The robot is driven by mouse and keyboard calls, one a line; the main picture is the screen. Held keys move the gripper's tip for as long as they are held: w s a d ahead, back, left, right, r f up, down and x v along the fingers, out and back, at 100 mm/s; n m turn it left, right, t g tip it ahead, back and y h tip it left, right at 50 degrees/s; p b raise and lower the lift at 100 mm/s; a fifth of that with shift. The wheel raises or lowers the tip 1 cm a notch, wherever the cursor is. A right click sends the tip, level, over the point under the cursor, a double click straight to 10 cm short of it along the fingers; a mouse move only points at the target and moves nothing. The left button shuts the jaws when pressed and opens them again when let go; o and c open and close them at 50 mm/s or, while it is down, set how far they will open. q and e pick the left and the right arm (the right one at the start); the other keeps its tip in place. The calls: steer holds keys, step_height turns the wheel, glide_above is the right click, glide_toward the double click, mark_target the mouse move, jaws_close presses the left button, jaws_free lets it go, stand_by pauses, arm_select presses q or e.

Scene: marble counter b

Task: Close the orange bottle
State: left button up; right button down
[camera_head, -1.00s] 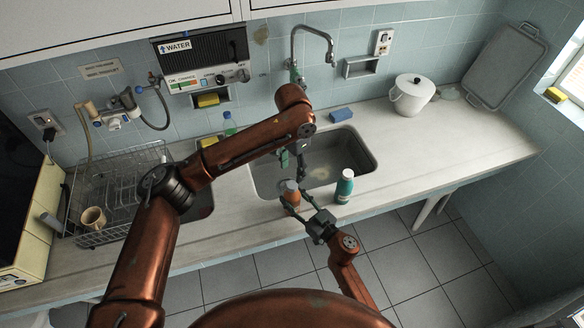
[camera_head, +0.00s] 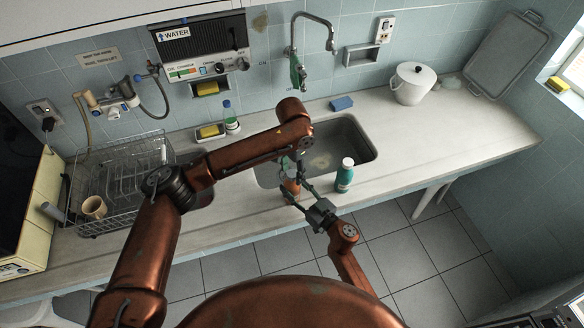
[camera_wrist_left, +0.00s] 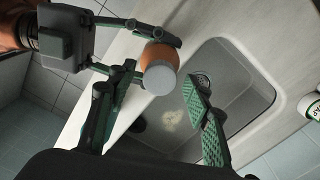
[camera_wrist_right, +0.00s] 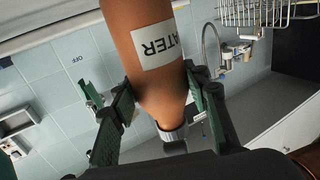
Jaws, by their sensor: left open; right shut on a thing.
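The orange bottle (camera_head: 290,187) stands about upright at the sink's front edge, a white "WATER" label (camera_wrist_right: 155,46) on its side. A pale grey cap (camera_wrist_left: 160,79) sits on its mouth; how tightly, I cannot tell. My right gripper (camera_head: 297,195) is shut around the bottle's body, its fingers also showing in the left wrist view (camera_wrist_left: 143,55). My left gripper (camera_wrist_left: 155,112) is open above the bottle, fingers spread to either side of the cap and apart from it. In the head view the left gripper (camera_head: 295,162) partly covers the bottle's top.
A teal bottle with a white cap (camera_head: 345,175) stands just right of the orange one. The sink basin (camera_head: 345,140) lies behind. A dish rack (camera_head: 120,180) is at left; a blue sponge (camera_head: 341,103) and white pot (camera_head: 411,84) are behind. The right counter is clear.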

arm_select(q)
steer(key=shift+c, duration=0.4)
steer(key=c, duration=1.1)
steer(key=m, duration=0.8)
steer(key=o, duration=1.3)
steer(key=shift+r, duration=2.25)
steer(key=shift+c, duration=0.6)
